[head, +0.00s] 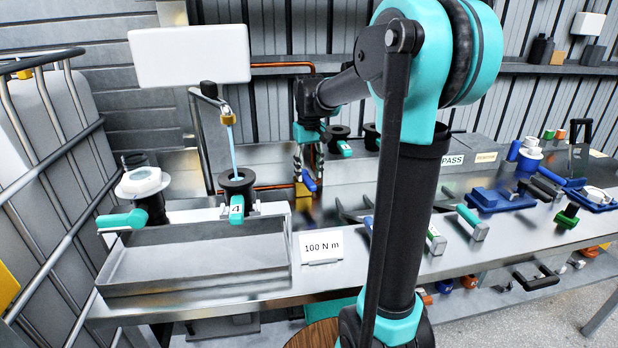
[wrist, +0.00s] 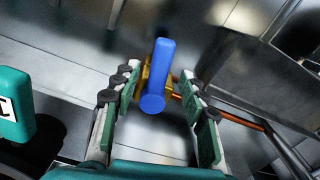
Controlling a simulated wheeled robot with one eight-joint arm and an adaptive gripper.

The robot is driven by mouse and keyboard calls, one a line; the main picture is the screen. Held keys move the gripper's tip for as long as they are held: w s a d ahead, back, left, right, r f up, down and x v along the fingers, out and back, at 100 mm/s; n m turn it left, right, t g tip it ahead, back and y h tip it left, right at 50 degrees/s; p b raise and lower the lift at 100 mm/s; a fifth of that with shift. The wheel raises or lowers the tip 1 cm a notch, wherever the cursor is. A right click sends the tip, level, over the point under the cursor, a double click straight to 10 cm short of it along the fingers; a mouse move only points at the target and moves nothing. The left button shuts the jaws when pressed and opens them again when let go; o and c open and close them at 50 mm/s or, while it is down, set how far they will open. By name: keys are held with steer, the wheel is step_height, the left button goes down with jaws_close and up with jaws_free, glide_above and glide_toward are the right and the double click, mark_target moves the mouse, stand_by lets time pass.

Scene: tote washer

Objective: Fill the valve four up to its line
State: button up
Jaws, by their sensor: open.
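Valve four (head: 237,181) has a dark open cup on top and a teal handle marked 4 (head: 237,208). A thin blue stream (head: 233,150) runs from the brass spout (head: 229,119) down into its cup. The level and the line inside cannot be made out. A brass tap (head: 302,189) with a blue lever (head: 309,182) stands on the bench to its right. My gripper (head: 309,168) is open, just above the tap. In the wrist view, the blue lever (wrist: 157,80) lies between the spread fingers of my gripper (wrist: 158,92), with visible gaps on both sides.
A grey tray (head: 195,262) sits in front of valve four. A valve with a white collar (head: 142,182) stands to the left. A card reading 100 N m (head: 321,246) stands right of the tray. Teal-handled valves and blue tools crowd the right bench. My arm hides the middle.

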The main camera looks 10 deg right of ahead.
mark_target(307, 180)
steer(key=shift+f, duration=1.15)
steer(key=shift+c, duration=0.6)
jaws_close()
